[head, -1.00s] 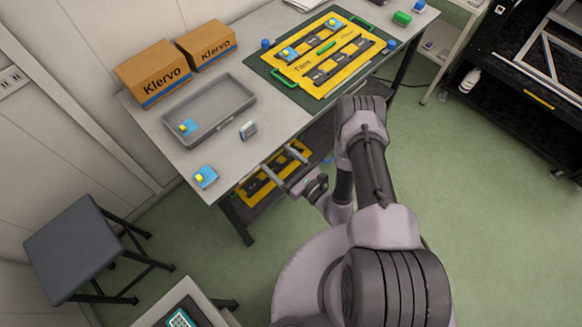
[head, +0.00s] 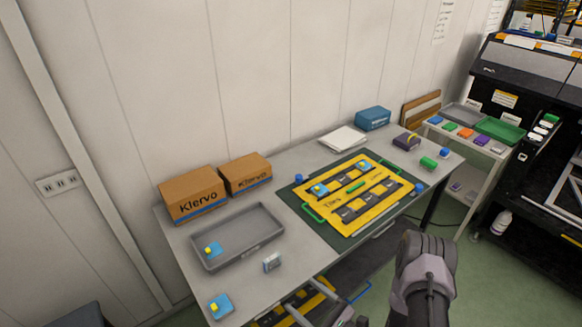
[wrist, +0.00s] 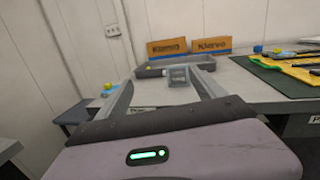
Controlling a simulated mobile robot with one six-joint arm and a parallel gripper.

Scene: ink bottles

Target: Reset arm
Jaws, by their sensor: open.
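My gripper (wrist: 161,86) is open in the wrist view, its two fingers spread wide and nothing gripped. Past the fingers a small grey-white block (wrist: 179,75) stands on the table. In the head view my gripper (head: 300,308) shows only partly at the bottom edge, by the table's front edge. My arm's dark and pale links rise at lower right. A blue item with a yellow top (head: 213,250) lies inside the tray. Another (head: 221,305) lies at the table's front left corner.
Two Klervo boxes (head: 193,195) stand at the back left of the table. A yellow board (head: 335,222) with dark slots lies on a green mat (head: 293,197). A side shelf with trays (head: 500,130) and a black machine (head: 530,70) stand right. Green floor is open at lower right.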

